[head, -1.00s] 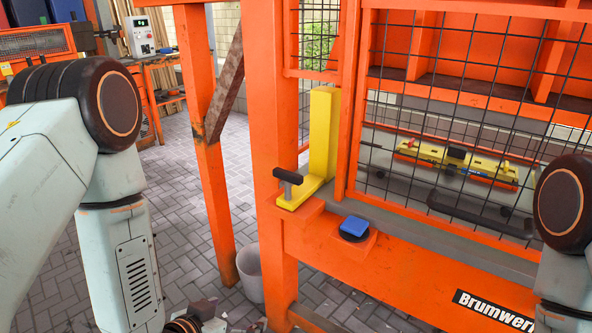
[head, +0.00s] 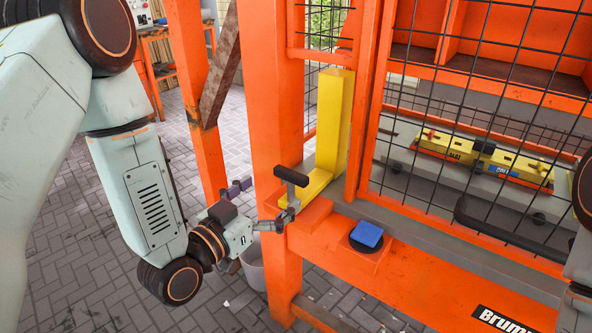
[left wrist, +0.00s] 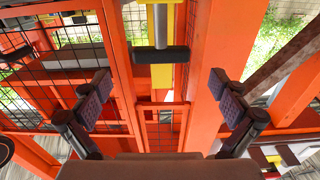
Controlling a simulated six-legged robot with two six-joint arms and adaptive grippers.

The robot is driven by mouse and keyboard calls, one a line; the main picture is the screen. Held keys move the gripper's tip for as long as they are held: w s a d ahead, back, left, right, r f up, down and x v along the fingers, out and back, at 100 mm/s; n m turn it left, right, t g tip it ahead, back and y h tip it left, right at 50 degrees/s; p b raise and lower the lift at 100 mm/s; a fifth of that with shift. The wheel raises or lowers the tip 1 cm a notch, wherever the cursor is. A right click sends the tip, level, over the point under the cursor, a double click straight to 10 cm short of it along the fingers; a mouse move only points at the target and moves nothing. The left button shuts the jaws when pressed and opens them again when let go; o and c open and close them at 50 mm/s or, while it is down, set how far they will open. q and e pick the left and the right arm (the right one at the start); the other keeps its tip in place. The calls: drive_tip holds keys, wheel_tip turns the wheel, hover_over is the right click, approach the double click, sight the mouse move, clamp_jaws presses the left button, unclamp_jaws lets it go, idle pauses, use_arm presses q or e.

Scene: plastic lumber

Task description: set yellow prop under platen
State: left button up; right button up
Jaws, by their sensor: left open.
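The yellow prop (head: 334,125) is an L-shaped piece, upright on an orange ledge at the front of the press frame. A black T-handle (head: 291,176) rises from the near end of its foot. My left gripper (head: 266,202) is open and empty, just left of and slightly below the handle. In the left wrist view, the black handle (left wrist: 161,54) lies ahead of the open fingers (left wrist: 162,84), roughly centred between them, apart from both. I cannot clearly make out the platen. My right gripper is out of view.
An orange post (head: 271,90) stands close beside my left gripper. A blue button (head: 369,234) sits on the ledge to the right. A black mesh guard (head: 450,100) covers the press, with a yellow and blue part (head: 484,154) behind it. A grey bin (head: 252,268) stands below.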

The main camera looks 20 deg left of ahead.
sight(287, 178)
use_arm(q)
drive_tip(key=b+x, duration=0.1)
drive_tip(key=x, duration=0.5)
drive_tip(key=shift+w+d, duration=0.1)
drive_tip(key=shift+w, duration=0.3)
drive_tip(key=shift+w+f, duration=0.1)
drive_tip(key=shift+w, duration=0.05)
